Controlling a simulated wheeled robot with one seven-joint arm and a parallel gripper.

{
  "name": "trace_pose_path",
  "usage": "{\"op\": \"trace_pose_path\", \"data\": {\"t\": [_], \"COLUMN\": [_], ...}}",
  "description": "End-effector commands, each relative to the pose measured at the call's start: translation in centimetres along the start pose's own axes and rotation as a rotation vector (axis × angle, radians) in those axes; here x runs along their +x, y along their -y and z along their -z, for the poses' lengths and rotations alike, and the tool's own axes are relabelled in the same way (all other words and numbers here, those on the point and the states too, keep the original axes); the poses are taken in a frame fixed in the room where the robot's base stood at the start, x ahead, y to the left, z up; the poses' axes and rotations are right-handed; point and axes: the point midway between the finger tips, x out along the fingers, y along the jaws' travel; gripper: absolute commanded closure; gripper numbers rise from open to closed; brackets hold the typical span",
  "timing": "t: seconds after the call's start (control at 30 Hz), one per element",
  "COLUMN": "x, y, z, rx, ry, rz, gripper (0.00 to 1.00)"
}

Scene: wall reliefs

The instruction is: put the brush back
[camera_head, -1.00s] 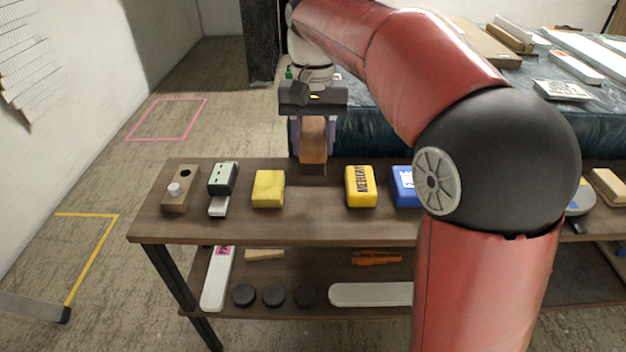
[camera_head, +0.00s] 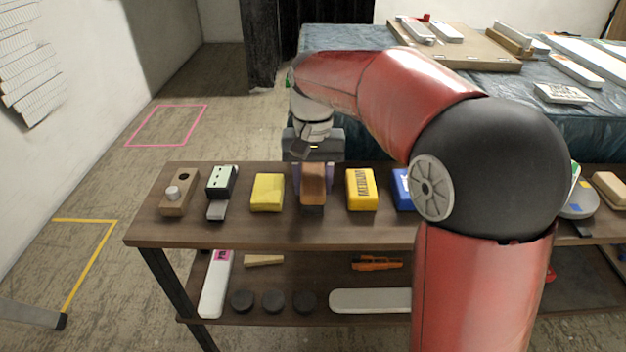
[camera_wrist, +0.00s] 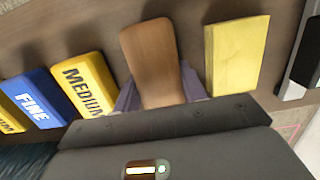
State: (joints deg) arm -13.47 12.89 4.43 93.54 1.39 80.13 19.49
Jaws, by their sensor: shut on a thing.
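The brush (camera_head: 312,182) shows as a brown wooden block in my gripper (camera_head: 312,178), at the shelf top between a plain yellow block and a yellow block with black lettering. In the wrist view the brush (camera_wrist: 152,62) stands between the pale purple fingers of my gripper (camera_wrist: 158,88), which are shut on its sides. Its underside is hidden, and I cannot tell whether it touches the wood. The wooden shelf top (camera_head: 290,228) runs below it.
The plain yellow block (camera_head: 267,192) is close on the left and the lettered yellow block (camera_head: 361,190) close on the right. A blue block (camera_head: 402,188) stands further right, partly behind my arm. A green-and-black device (camera_head: 221,182) and a wooden block with a knob (camera_head: 179,192) stand left.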

Motion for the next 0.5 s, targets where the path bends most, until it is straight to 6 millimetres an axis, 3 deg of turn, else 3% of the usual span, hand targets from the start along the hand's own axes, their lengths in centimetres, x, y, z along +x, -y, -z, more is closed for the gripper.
{"op": "trace_pose_path", "data": {"t": [0.03, 0.07, 0.2, 0.5], "x": [0.26, 0.22, 0.18, 0.02], "y": [0.0, 0.0, 0.0, 0.0], "z": [0.02, 0.02, 0.02, 0.0], "rx": [0.0, 0.0, 0.0, 0.0], "ry": [0.001, 0.001, 0.001, 0.0], "rz": [0.0, 0.0, 0.0, 0.0], "gripper": [0.77, 0.56, 0.37, 0.37]}}
